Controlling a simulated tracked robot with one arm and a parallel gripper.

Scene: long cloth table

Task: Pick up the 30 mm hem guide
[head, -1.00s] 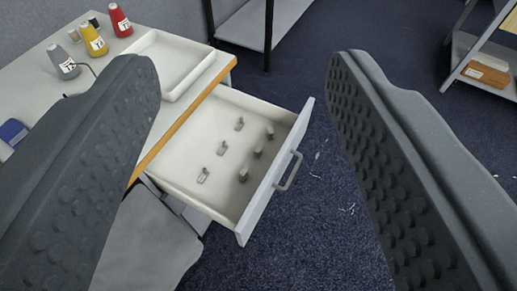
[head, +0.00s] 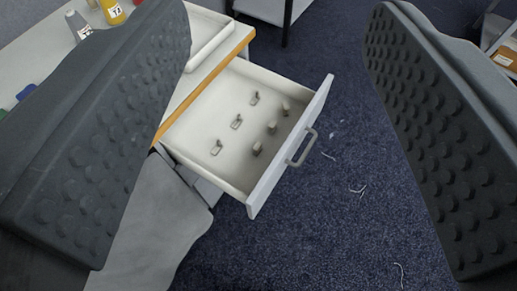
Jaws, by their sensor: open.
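An open white drawer (head: 199,137) juts out from the table, with several small grey metal pieces standing apart on its floor. Three thin bracket-like pieces form the left row: a far one (head: 254,98), a middle one (head: 236,121) and a near one (head: 216,147). A row of blockier pieces, with one (head: 257,149) nearest, stands beside them towards the drawer front. I cannot read any size, so I cannot tell which is the 30 mm hem guide. My gripper (head: 285,130) is open and empty, its studded fingers wide apart on either side of the drawer, above it.
The drawer front (head: 288,150) has a bar handle (head: 303,148). The table (head: 40,45) with its orange edge is at upper left, holding a white tray (head: 208,38) and thread cones. A grey cloth-like surface (head: 150,225) lies below.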

